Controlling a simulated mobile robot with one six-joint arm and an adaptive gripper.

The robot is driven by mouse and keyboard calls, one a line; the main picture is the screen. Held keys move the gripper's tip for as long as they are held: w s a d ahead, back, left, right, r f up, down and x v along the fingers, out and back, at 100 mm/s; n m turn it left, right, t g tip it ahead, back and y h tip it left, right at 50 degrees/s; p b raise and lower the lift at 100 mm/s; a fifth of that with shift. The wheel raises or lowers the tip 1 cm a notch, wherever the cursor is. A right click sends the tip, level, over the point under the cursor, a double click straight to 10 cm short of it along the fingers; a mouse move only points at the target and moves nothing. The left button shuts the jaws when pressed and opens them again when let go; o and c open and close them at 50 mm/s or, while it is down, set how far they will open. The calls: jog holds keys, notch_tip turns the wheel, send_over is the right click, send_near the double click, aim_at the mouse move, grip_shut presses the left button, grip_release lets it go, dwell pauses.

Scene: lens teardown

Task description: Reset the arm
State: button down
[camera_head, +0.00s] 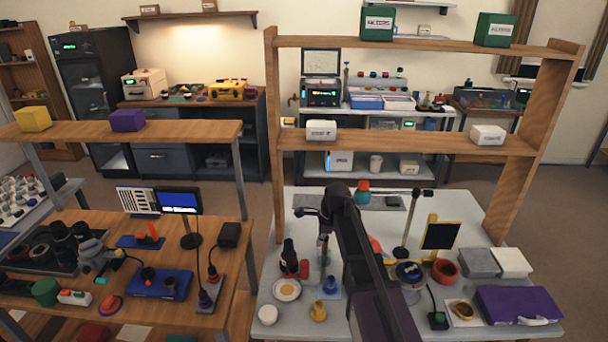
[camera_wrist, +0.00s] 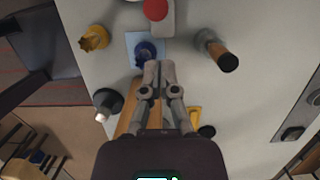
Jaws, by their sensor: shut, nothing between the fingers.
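My gripper (camera_wrist: 158,66) is in the lower middle of the wrist view, with its two fingertips together and nothing between them. It points down at the pale worktable (camera_head: 275,320). In that view the fingertips lie beside a small blue part (camera_wrist: 146,48) on a light blue mat (camera_wrist: 131,41); I cannot tell the height between them. In the head view my dark arm (camera_head: 362,255) reaches over the right table from the bottom edge, bent at its far end. It hides part of the table's middle, and the fingertips are not clear there.
A wooden shelf frame (camera_head: 400,143) rises behind the table. A purple case (camera_head: 518,305) lies at the right. A cluttered wooden bench (camera_head: 235,262) stands left.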

jog(key=shift+s, duration=0.1)
jog(key=s+d+n+h, duration=0.1)
jog(key=s+d+n, duration=0.2)
jog(key=s+n, duration=0.6)
jog(key=s+d+n+h, duration=0.1)
jog(key=s+d+n, duration=0.3)
jog(key=s+n, duration=0.6)
jog(key=shift+s+f+h, duration=0.3)
jog(key=shift+h, duration=0.1)
